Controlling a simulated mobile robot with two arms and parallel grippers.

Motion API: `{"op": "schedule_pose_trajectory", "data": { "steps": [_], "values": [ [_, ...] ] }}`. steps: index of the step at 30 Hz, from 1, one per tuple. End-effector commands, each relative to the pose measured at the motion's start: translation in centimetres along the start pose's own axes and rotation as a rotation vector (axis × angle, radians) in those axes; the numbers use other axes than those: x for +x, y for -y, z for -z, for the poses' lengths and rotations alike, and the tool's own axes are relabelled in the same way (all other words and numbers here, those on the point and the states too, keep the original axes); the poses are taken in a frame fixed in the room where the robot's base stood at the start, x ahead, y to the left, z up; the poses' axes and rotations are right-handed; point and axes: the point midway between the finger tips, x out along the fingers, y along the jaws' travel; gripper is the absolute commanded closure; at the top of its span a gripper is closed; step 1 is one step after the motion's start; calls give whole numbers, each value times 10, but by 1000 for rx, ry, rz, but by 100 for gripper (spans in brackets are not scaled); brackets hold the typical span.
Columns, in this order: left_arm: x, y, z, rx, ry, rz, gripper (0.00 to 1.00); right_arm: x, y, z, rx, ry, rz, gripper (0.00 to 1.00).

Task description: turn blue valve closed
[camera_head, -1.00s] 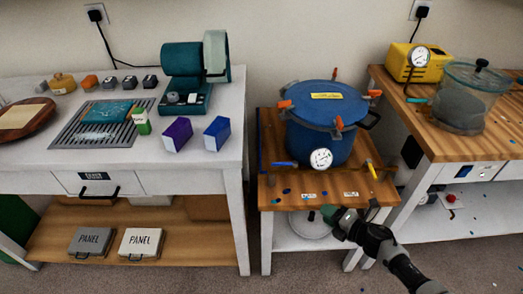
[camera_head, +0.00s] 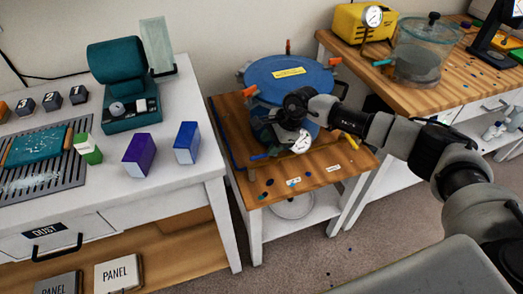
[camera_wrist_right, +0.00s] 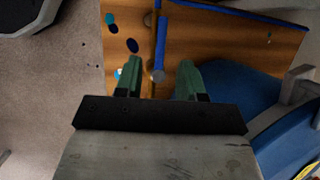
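The blue valve handle (camera_head: 261,156) sticks out low on the left front of the blue pressure pot (camera_head: 290,83), which stands on a small wooden-topped table. In the right wrist view the blue valve handle (camera_wrist_right: 161,42) is a straight bar with a grey round end, lined up with the gap between my fingers. My right gripper (camera_wrist_right: 160,75) is open, with its two green fingers on either side of the grey end; I cannot tell if they touch it. In the head view my right gripper (camera_head: 264,134) is partly hidden by its own wrist at the pot's front. My left gripper is not in view.
A dial gauge (camera_head: 301,142) and a yellow handle (camera_head: 350,137) are close by on the pot's front. Blue spots and labels lie on the small table (camera_head: 310,187). A white workbench (camera_head: 190,180) stands left, a wooden bench (camera_head: 450,75) right.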

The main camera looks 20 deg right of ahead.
Motion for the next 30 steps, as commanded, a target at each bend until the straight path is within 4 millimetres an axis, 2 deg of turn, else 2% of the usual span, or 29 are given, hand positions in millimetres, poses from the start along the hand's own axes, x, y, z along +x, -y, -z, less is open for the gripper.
{"op": "schedule_pose_trajectory", "data": {
  "steps": [3,9,20,27,28,30],
  "values": [
    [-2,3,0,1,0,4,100,22,0,-1,2,2,-2,61],
    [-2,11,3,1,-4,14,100,45,0,0,3,2,1,61],
    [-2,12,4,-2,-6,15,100,50,0,0,2,2,1,61],
    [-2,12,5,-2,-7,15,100,50,0,0,3,2,1,96],
    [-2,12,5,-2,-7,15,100,50,0,0,3,2,2,100],
    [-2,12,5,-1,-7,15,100,50,0,0,3,2,2,100]
  ]
}}
